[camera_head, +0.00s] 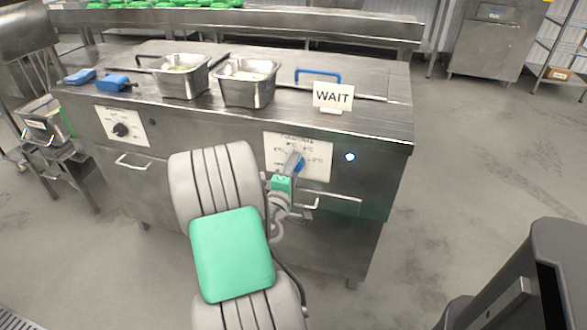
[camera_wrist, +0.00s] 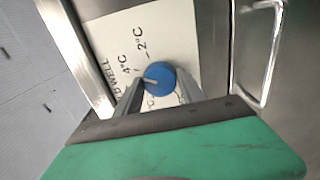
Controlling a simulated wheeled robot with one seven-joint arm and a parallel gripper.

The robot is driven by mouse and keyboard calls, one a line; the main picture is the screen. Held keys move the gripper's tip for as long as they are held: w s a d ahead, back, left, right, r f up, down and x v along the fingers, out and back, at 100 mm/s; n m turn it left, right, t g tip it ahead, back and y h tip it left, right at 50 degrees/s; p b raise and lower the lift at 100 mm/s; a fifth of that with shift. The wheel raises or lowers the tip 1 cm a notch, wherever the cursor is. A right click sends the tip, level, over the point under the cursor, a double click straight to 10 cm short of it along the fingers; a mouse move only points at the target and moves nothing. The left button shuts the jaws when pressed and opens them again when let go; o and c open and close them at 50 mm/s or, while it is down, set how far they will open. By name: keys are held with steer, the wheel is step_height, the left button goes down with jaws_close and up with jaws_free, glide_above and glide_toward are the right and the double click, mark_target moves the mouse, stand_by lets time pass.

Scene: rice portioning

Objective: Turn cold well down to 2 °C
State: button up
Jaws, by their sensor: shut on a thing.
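The cold well's blue knob (camera_head: 300,165) sits on a white label plate (camera_head: 322,172) on the front of the steel counter. In the wrist view the knob (camera_wrist: 161,72) is seen nearly face on, with 2°C and 4°C printed on the plate (camera_wrist: 117,35) beside it. A pale mark on the knob points left in that view, toward the side of the 4°C print and away from 2°C; its exact setting is hard to tell. My gripper (camera_head: 296,162) is shut on the knob, with one finger on each side in the wrist view (camera_wrist: 160,88). The fingers hide part of the lower print.
A blue light (camera_head: 350,157) glows right of the plate. A drawer handle (camera_head: 335,197) lies just below. Another plate with a black knob (camera_head: 121,129) is at left. Two steel pans (camera_head: 247,92) and a WAIT sign (camera_head: 333,96) stand on the counter top.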

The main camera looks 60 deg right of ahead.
steer(key=shift+c, duration=1.2)
steer(key=shift+m+b, duration=0.3)
steer(key=shift+m, duration=0.1)
steer(key=shift+m+b, duration=2.9)
steer(key=shift+m, duration=1.1)
steer(key=o, duration=1.4)
steer(key=shift+c, duration=0.2)
steer(key=shift+a, duration=0.15)
